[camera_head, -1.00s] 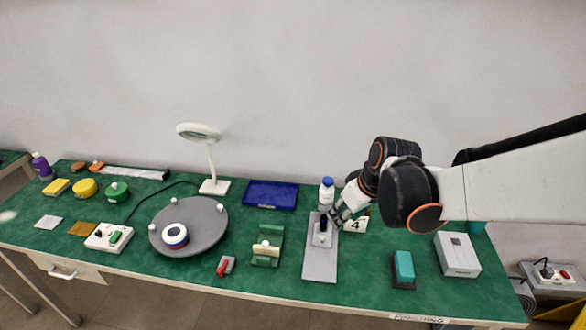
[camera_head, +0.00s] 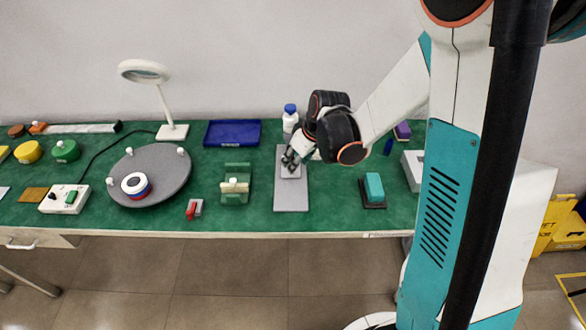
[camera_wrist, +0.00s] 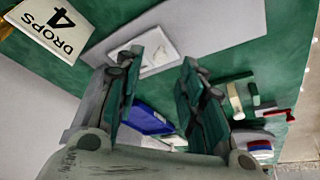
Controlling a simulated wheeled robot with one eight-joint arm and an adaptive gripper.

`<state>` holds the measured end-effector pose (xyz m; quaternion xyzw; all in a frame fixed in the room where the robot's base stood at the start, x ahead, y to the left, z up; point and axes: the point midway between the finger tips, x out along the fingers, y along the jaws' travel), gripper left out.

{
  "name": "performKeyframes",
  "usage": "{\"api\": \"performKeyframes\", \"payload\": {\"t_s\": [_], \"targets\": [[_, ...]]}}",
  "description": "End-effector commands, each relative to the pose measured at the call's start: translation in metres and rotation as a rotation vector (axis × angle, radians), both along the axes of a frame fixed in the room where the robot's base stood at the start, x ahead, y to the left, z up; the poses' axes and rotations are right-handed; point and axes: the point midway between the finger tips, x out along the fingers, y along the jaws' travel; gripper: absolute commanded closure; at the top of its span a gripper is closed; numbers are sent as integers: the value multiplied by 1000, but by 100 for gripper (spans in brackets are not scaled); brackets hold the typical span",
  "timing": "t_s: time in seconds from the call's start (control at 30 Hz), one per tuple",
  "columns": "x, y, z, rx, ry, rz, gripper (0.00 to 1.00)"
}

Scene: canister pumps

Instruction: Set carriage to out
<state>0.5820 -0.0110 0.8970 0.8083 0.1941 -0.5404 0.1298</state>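The carriage (camera_head: 291,173) is a small light-grey block on a long grey base plate (camera_head: 291,198). It sits around the middle to far part of the plate. My gripper (camera_head: 288,161) is at the carriage's far-left side and covers part of it; the dark knob on it cannot be made out clearly. In the wrist view my gripper (camera_wrist: 162,68) has its two fingers spread apart, with the pale carriage (camera_wrist: 158,50) showing beyond and between the tips. I see nothing held, and contact cannot be told.
A white bottle with blue cap (camera_head: 290,119) stands just behind the plate. A "DROPS 4" sign (camera_wrist: 52,28) is close by in the wrist view. A green fixture (camera_head: 236,190) is left, a teal block (camera_head: 374,187) right.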

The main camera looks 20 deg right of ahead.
Motion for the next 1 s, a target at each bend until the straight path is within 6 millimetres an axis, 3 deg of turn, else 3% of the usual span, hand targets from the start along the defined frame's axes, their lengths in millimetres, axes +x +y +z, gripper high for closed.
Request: {"api": "performKeyframes", "payload": {"t_s": [0.03,0.2,0.63,0.8,1.0], "targets": [[3,2,-11,0,0,1,64],[10,5,-27,0,0,1,64],[12,6,-33,0,0,0,64],[12,6,-33,0,0,0,100],[12,6,-33,0,0,0,100]]}}
